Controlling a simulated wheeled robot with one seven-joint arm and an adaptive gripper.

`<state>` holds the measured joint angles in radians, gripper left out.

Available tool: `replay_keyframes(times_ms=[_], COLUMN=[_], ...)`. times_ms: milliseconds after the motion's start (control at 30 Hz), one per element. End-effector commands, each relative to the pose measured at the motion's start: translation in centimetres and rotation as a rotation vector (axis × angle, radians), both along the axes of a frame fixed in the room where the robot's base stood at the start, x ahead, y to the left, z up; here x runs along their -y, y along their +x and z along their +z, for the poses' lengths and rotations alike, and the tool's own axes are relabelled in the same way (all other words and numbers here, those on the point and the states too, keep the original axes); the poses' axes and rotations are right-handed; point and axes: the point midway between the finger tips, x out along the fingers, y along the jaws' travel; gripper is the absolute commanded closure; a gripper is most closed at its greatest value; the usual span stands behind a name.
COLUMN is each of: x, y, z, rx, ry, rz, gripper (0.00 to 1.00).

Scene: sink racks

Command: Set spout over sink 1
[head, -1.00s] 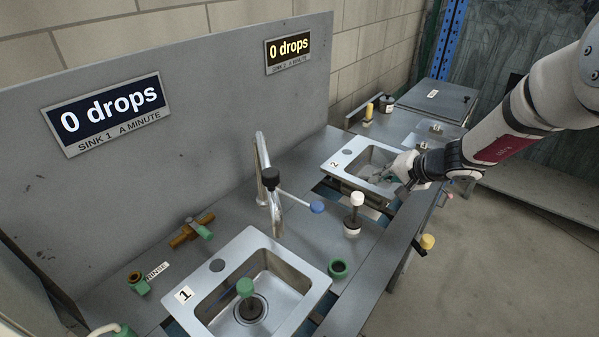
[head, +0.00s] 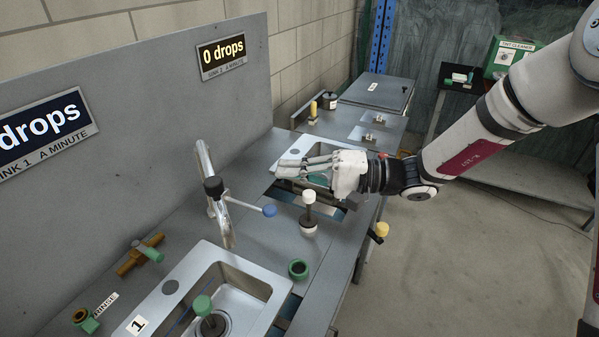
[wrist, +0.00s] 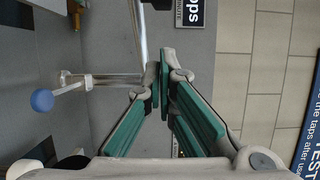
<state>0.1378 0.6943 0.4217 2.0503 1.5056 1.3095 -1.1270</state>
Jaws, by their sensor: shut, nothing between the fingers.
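The silver spout (head: 222,222) stands on the counter between the two sinks. It has a black collar (head: 214,188) and a lever with a blue ball (head: 269,210). Its lower end appears near sink 1's back right corner; I cannot tell whether it is over the rim. Sink 1 (head: 262,278) is at the lower front, with a green-topped plug (head: 203,306) in its basin. My gripper (head: 279,167) is shut and empty, right of the spout and in front of sink 2. In the wrist view, my fingertips (wrist: 164,76) point toward the back panel, right of the silver pipe (wrist: 138,45) and blue ball (wrist: 42,100).
Sink 2 (head: 290,184) is partly hidden by my gripper. Signs (head: 222,54) hang on the back panel.

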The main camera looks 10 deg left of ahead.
Motion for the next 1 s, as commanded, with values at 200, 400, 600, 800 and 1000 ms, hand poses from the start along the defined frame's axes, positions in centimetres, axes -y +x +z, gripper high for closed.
replay_keyframes(times_ms=[200, 400, 600, 800, 1000], x=[-4.4, -6.8, -7.7, -7.9, -7.8], y=[-0.6, -2.6, -3.8, -4.0, -4.0], z=[-0.1, 0.1, 0.0, 0.0, 0.0], rx=[0.002, -0.001, 0.0, 0.001, 0.0], ry=[0.0, -0.001, -0.001, -0.001, -0.001], rz=[0.003, 0.002, 0.0, 0.0, 0.0], gripper=[1.0, 1.0, 1.0, 1.0, 1.0])
